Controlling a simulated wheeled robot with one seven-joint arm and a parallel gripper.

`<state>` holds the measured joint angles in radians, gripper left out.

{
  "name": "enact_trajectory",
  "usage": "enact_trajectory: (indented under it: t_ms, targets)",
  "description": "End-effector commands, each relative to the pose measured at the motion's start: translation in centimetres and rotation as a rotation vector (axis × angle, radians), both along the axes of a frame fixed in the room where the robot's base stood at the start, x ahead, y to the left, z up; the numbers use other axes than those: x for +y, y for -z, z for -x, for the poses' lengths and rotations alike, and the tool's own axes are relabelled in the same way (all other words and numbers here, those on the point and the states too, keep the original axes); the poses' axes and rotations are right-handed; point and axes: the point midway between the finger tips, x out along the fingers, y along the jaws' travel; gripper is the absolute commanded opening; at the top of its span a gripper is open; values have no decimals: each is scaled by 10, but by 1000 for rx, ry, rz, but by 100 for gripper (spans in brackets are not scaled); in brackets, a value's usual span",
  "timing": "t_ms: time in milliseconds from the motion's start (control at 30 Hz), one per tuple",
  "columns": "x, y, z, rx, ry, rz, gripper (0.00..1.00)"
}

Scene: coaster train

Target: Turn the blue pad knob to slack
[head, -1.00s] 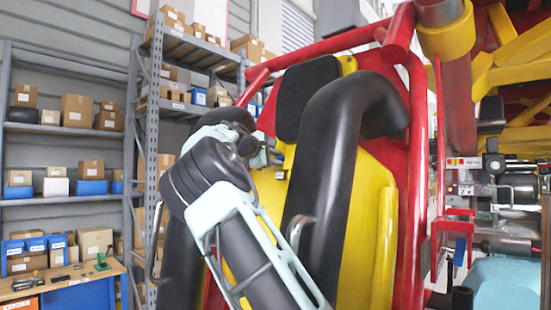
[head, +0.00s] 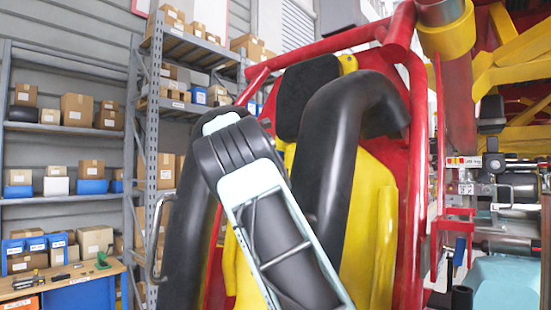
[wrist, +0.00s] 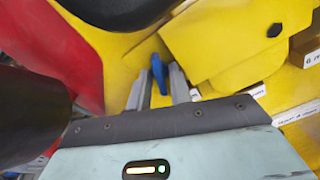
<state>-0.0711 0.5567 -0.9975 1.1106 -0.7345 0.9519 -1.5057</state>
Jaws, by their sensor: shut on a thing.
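In the wrist view the blue pad knob (wrist: 158,72) stands upright against the yellow seat panel (wrist: 125,62). My gripper (wrist: 159,84) is shut on the knob, with one grey finger on each side of it. In the head view my arm reaches in front of the yellow seat (head: 366,220), between the black shoulder restraints. The knob and my fingers are hidden there behind my arm. How far the knob is turned is too small to read.
A black restraint tube (head: 342,140) is close to the right of my arm. In the wrist view a dark rounded part (wrist: 30,115) is at left and a yellow block (wrist: 235,40) at right. White labels (wrist: 298,115) lie at the right. Shelves with boxes (head: 78,110) stand at the far left.

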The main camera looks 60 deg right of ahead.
Motion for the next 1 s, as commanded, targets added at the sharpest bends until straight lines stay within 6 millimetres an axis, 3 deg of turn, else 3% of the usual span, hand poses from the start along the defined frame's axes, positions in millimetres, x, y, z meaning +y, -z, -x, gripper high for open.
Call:
enact_trajectory:
  t_ms: [300,800,833,1000]
  targets:
    - [0,0,0,99,-24,-13,0]
    - [0,0,-1,116,-29,-14,0]
    - [0,0,-1,116,-29,-14,26]
    - [0,0,0,115,-28,-13,30]
